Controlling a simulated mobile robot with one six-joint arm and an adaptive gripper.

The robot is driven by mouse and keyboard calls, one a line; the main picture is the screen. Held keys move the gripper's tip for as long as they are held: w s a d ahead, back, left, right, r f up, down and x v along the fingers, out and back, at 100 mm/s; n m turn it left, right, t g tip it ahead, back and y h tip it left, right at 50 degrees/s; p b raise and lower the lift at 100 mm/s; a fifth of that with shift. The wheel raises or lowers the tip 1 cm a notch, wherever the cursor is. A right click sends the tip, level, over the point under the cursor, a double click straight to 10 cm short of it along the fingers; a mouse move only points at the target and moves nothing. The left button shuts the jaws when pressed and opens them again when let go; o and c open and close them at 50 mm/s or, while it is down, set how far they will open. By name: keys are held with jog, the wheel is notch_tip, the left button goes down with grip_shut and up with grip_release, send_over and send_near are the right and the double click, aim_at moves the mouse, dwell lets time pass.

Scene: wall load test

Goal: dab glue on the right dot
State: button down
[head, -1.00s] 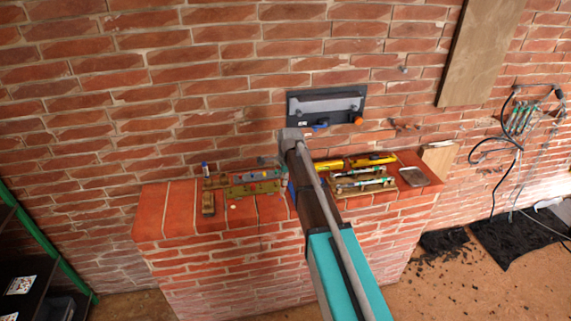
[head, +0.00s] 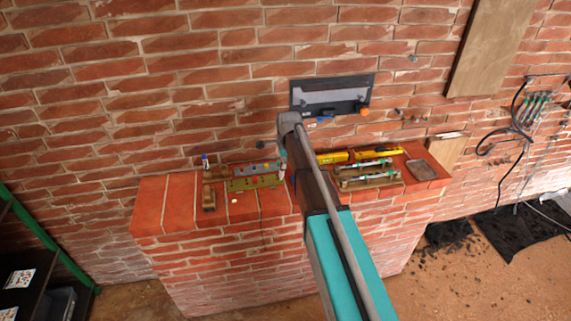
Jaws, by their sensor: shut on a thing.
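My gripper (head: 282,158) is at the end of my arm, over the ledge of the brick pier, mostly hidden behind my wrist. A small pale, slim thing (head: 283,150) shows below the wrist, beside the right ends of two strips; it seems to be held in the jaws. A grey strip (head: 243,171) with small coloured spots lies on the ledge, left of my gripper. An olive strip (head: 240,186) lies in front of it. Which spot is the right dot is too small to tell. Any glue is not visible.
A dark panel (head: 300,84) with a grey bar is on the wall behind my wrist. A wooden rack (head: 372,183) with slim tools and a yellow level (head: 332,157) lie right of my arm. A brown block (head: 209,198) and a small blue-and-white bottle (head: 205,160) stand left. The ledge's left end is clear.

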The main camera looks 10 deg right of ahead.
jog(key=shift+d+f+b, duration=0.35)
jog(key=shift+f+b, duration=0.25)
jog(key=shift+f, duration=0.05)
jog(key=shift+f, duration=0.15)
jog(key=shift+f+b, duration=2.45)
jog(key=shift+b, duration=0.2)
jog(key=shift+f+b, duration=0.85)
dwell(1.5)
jog(key=shift+r, duration=0.15)
jog(key=shift+r+p, duration=2.9)
jog(key=shift+p, duration=0.2)
jog(key=shift+f, duration=0.1)
